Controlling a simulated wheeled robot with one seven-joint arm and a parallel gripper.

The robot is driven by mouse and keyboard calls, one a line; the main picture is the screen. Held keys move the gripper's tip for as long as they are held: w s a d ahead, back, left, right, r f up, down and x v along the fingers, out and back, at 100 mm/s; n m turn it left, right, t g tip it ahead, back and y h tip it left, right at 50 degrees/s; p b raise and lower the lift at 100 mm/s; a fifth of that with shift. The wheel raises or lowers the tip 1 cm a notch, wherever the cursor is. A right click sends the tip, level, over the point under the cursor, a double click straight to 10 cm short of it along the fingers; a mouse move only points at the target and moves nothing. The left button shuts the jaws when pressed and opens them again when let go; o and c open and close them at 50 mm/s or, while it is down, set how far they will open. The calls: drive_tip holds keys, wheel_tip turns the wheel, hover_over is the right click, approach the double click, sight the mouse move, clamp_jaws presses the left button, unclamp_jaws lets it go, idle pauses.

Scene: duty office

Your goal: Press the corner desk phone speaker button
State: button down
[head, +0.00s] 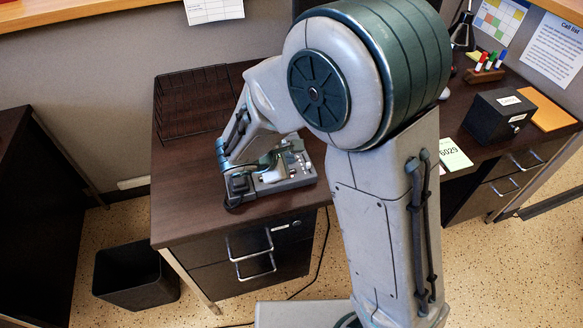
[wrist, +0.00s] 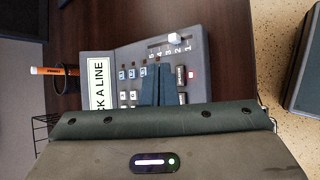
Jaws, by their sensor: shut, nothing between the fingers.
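The grey desk phone (head: 292,183) sits near the front of the desk, under my arm. In the wrist view the phone (wrist: 128,57) shows a label ending in "CK A LINE", several blue and grey keys, and a slider with a white knob beside numbers. A dark key with small white lettering (wrist: 181,76) lies just right of my fingers; I cannot surely read it. A small red light (wrist: 192,75) shows beside it. My gripper (wrist: 157,68) is shut and empty, its fingers over the key area. Whether the tips touch the phone is unclear, and they hide part of it.
A black wire tray (head: 193,100) stands at the back left of the desk (head: 185,215). A black box (head: 500,115), a note card (head: 453,153) and a marker holder (head: 485,74) are to the right. A black bin (head: 135,275) stands on the floor.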

wheel_tip(320, 180, up, 4)
drive_tip(key=shift+f+p, duration=0.25)
drive_tip(key=shift+p, duration=0.75)
